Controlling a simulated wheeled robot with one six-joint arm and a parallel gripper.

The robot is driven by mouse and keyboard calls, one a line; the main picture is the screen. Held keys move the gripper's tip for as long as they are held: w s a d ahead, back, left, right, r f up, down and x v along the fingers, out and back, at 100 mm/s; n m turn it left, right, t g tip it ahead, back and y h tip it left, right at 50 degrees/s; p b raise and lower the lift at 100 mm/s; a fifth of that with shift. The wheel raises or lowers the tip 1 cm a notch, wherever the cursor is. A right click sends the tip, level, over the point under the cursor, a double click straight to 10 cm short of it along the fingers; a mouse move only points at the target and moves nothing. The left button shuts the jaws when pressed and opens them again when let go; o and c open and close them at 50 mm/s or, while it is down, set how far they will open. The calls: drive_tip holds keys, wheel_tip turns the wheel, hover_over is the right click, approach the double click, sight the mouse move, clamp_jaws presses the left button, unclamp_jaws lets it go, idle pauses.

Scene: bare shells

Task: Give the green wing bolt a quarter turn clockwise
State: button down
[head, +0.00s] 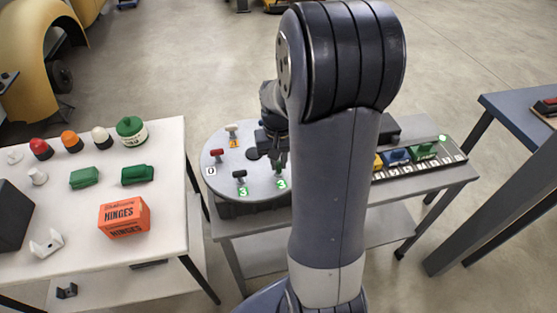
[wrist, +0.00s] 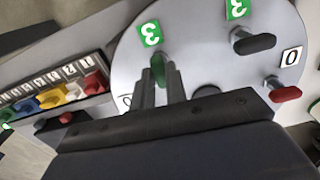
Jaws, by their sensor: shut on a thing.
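A round grey disc (head: 262,187) carries several wing bolts with number labels. In the wrist view the green wing bolt (wrist: 158,66) stands beside a green "3" label (wrist: 150,33). My gripper (wrist: 160,75) is shut on the green wing bolt, with one finger on each side of it. In the head view my gripper (head: 280,158) is low over the right part of the disc, and my arm hides much of that side. The bolt's wing angle is hard to read between the fingers.
A black bolt (wrist: 253,42) and a red bolt (wrist: 285,93) stand nearby on the disc; a cream one (head: 232,128) is farther back. A panel of coloured handles (head: 425,150) lies right. A table with an orange hinges box (head: 124,217) stands left.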

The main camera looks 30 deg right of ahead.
sight(278, 164)
idle(0.3)
drive_tip(key=c, duration=1.4)
unclamp_jaws()
drive_tip(key=shift+c, duration=0.2)
wheel_tip(278, 164, up, 11)
drive_tip(key=shift+b, duration=0.3)
drive_tip(key=shift+f, duration=0.15)
wheel_tip(278, 164, down, 11)
drive_tip(key=shift+r+p, duration=0.1)
drive_tip(key=shift+p, duration=0.2)
drive_tip(key=shift+r, duration=0.15)
